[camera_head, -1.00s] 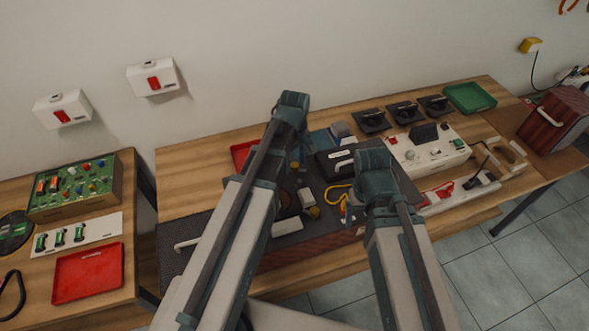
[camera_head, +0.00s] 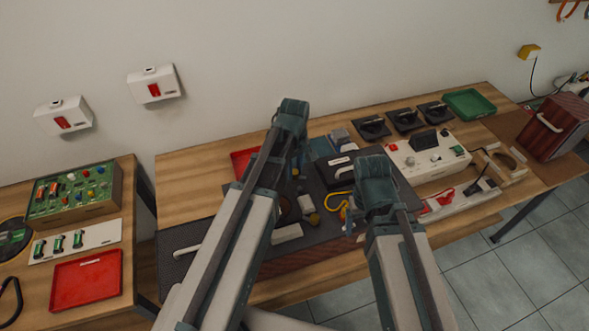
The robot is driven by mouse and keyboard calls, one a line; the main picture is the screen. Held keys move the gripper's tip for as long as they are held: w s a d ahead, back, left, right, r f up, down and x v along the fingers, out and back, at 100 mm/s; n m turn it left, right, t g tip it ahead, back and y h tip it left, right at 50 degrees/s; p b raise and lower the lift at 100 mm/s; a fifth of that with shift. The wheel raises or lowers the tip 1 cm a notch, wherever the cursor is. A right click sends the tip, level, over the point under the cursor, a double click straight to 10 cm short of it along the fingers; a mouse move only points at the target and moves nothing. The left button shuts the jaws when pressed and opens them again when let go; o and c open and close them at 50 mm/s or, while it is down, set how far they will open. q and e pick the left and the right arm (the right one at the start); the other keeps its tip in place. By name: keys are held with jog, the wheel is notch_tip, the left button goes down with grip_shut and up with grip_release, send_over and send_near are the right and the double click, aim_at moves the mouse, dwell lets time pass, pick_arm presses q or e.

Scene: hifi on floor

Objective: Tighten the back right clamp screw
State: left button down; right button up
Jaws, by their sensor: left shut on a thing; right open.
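A dark open hi-fi chassis (camera_head: 318,232) with wooden sides lies on the wooden bench, with small parts on it. I cannot pick out the back right clamp screw; it is too small or hidden by my arms. My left gripper (camera_head: 297,172) points down over the back part of the chassis, mostly behind its own arm. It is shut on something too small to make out. My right gripper (camera_head: 350,227) is low at the chassis' front right, largely hidden by its arm, and open. A yellow cable loop (camera_head: 337,207) lies between the two grippers.
A black box (camera_head: 338,172) stands at the chassis' back right. A white power supply (camera_head: 428,157), a power strip (camera_head: 462,197) and a green tray (camera_head: 470,103) are to the right. A red tray (camera_head: 87,279) and green circuit board (camera_head: 75,190) are on the left bench.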

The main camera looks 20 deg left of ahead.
pick_arm(q)
jog(key=m, duration=0.5)
jog(key=shift+m, duration=0.4)
jog(key=m, duration=1)
jog(key=shift+m, duration=2.9)
jog(key=c, duration=0.6)
grip_release()
